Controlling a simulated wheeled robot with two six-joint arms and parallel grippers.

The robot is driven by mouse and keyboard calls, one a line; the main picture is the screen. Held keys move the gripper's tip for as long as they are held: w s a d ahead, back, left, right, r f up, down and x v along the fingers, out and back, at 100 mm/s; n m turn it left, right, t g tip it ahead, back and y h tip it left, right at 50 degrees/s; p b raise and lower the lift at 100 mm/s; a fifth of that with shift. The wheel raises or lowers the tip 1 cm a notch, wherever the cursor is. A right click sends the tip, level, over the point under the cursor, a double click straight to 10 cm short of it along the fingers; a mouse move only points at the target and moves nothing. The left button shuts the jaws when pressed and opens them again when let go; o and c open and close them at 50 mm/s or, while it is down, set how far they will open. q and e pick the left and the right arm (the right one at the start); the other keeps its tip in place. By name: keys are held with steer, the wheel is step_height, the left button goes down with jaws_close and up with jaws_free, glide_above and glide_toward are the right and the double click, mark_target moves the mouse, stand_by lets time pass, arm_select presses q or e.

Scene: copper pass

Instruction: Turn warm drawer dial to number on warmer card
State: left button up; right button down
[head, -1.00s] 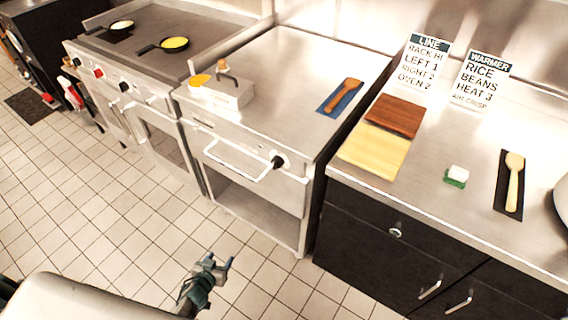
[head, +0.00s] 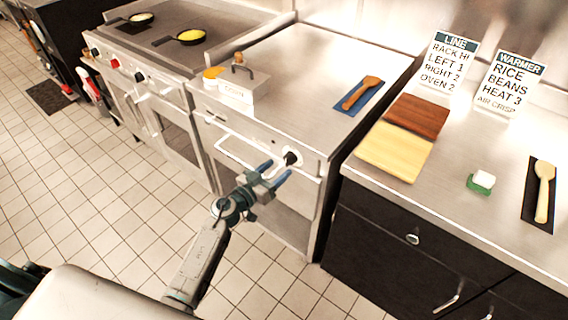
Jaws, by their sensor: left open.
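The warm drawer dial (head: 291,158) is a black knob on a pale plate on the steel front, right of the drawer's bar handle (head: 236,152). The warmer card (head: 508,84) stands upright on the right counter and reads RICE, BEANS, HEAT 3, with a smaller line below. My left gripper (head: 278,171) is open, its two blue fingers pointing up and right at the dial. The fingertips appear just below and beside the dial; I cannot tell whether they touch it. The dial's setting is too small to read. My right gripper is not in view.
A second card (head: 448,62) headed LINE stands left of the warmer card. Cutting boards (head: 396,153), a sponge (head: 480,182) and a spoon on a dark mat (head: 543,192) lie on the right counter. An open bay is below the drawer.

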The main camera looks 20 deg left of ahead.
mark_target(289, 159)
arm_select(q)
steer(key=x, duration=0.4)
steer(key=c, duration=1)
